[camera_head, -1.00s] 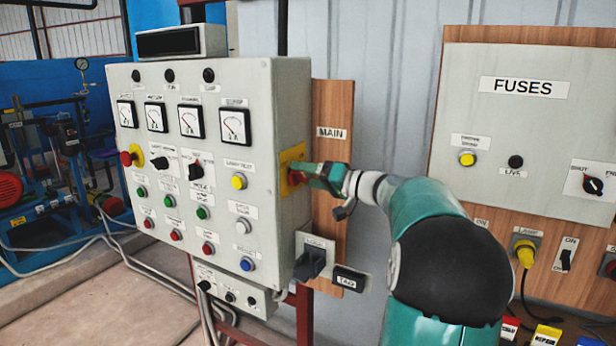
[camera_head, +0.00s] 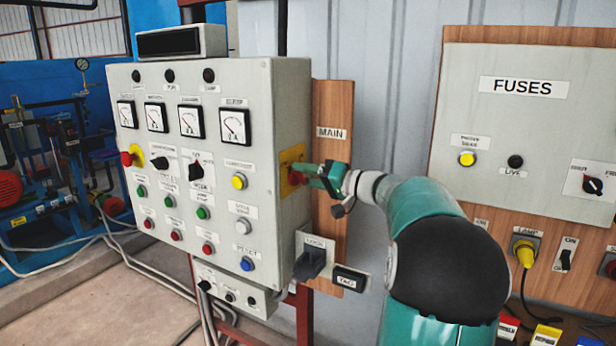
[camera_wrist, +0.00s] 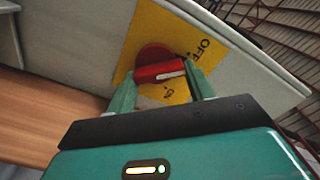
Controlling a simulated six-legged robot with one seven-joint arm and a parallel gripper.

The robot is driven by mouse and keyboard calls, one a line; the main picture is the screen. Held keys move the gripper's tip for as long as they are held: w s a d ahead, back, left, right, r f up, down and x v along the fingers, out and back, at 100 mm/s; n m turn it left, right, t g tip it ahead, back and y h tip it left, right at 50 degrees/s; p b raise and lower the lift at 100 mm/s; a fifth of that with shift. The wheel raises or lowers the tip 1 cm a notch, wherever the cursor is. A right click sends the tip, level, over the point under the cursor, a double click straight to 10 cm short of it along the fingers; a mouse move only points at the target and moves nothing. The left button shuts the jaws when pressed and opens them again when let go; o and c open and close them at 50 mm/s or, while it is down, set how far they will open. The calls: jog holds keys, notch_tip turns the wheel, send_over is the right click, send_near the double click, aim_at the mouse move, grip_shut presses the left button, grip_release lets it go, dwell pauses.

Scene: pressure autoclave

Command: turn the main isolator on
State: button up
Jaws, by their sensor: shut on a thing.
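The main isolator is a red rotary knob (camera_wrist: 158,70) on a yellow plate (camera_wrist: 150,40) marked OFF and ON, seen in the wrist view. In the head view the yellow plate (camera_head: 291,158) is on the right side face of the grey control cabinet, beside the MAIN label (camera_head: 331,133). My gripper (camera_wrist: 162,88) is shut on the red knob, one green finger on each side of its handle. In the head view my gripper (camera_head: 308,172) reaches the plate from the right and hides part of the knob.
The grey cabinet (camera_head: 262,100) front carries gauges, buttons and a red emergency stop (camera_head: 127,159). Below my gripper are a dark lock handle (camera_head: 310,262) and a tag block (camera_head: 349,279). A FUSES panel (camera_head: 560,120) stands to the right.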

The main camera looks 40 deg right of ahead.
jog(key=shift+d+f+m, duration=0.1)
jog(key=shift+m, duration=2.7)
jog(key=shift+d+f+m, duration=0.1)
jog(key=shift+f+m, duration=0.05)
jog(key=shift+m, duration=2.65)
jog(key=shift+d+f+m, duration=0.1)
jog(key=shift+m, duration=2.7)
jog(key=o, duration=1)
jog(key=v, duration=1.3)
jog(key=shift+s, duration=0.35)
